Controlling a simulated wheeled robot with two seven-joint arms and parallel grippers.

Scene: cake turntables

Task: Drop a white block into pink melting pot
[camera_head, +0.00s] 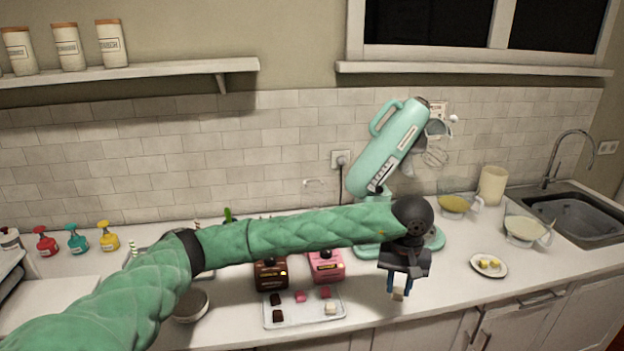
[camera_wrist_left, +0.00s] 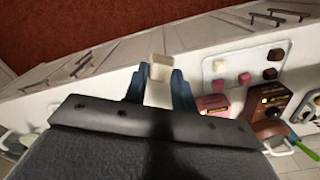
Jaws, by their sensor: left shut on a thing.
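My left gripper (camera_head: 398,287) points down at the right of the pots, above the counter's front part. It is shut on a white block (camera_head: 397,295), which also shows between the blue fingers in the left wrist view (camera_wrist_left: 160,72). The pink melting pot (camera_head: 326,267) stands on the counter to the left of the gripper; part of it shows in the left wrist view (camera_wrist_left: 212,104). The held block is apart from the pot. Another white block (camera_head: 331,309) lies on the tray (camera_head: 304,319) in front of the pots. My right gripper is not in view.
A brown pot (camera_head: 271,272) stands left of the pink one. Pink and brown blocks lie on the tray. A green stand mixer (camera_head: 390,150) is behind my gripper. The counter just right of my gripper is clear.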

